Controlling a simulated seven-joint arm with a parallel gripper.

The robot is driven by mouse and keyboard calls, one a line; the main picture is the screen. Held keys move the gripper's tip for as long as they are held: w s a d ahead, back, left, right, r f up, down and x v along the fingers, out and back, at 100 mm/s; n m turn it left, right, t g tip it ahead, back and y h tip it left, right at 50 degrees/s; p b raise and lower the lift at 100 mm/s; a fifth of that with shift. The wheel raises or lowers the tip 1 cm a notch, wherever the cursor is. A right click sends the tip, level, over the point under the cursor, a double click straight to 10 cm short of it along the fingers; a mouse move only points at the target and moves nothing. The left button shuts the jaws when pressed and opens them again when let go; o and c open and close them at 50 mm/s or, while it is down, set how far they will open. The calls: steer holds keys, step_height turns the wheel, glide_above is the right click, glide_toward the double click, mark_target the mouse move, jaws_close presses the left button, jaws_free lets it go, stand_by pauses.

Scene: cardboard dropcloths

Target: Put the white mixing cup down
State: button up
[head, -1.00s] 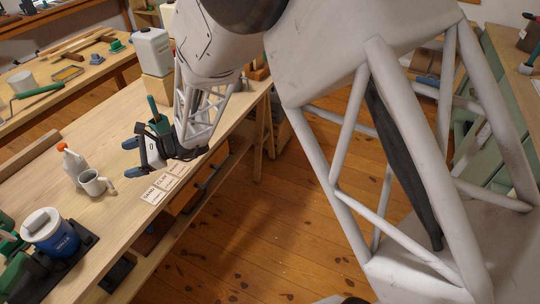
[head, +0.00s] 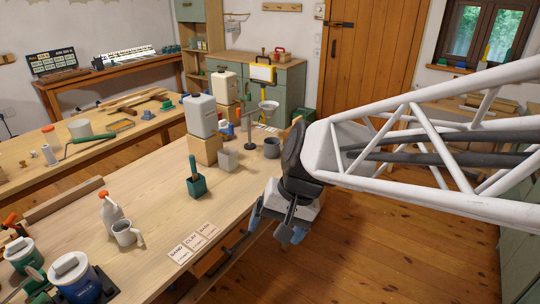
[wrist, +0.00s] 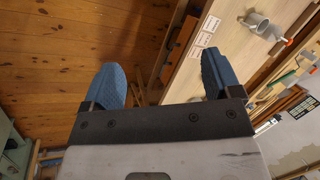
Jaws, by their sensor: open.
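A plain whitish cup (head: 228,158), which looks like the white mixing cup, stands upright on the bench beside a wooden block. A white mug with a handle (head: 125,232) stands nearer, beside a white bottle; it also shows in the wrist view (wrist: 259,24). My gripper (head: 275,230) is open, off the bench's right edge and apart from both. In the wrist view my gripper (wrist: 162,75) has its blue fingers wide apart with nothing between them, only floor and bench edge behind.
The bench (head: 150,190) holds a green pot (head: 196,182), a white jug (head: 200,116) on the wooden block (head: 206,150), a grey mug (head: 271,147), label cards (head: 193,242) and an orange-capped bottle (head: 111,213). Bare bench lies between the pot and cards. Open floor (head: 370,240) lies right.

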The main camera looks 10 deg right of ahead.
steer(key=s+d+r+n+t+h, duration=0.2)
steer(key=s+d+h, duration=0.2)
steer(key=s+d, duration=0.3)
steer(key=shift+d, duration=1.05)
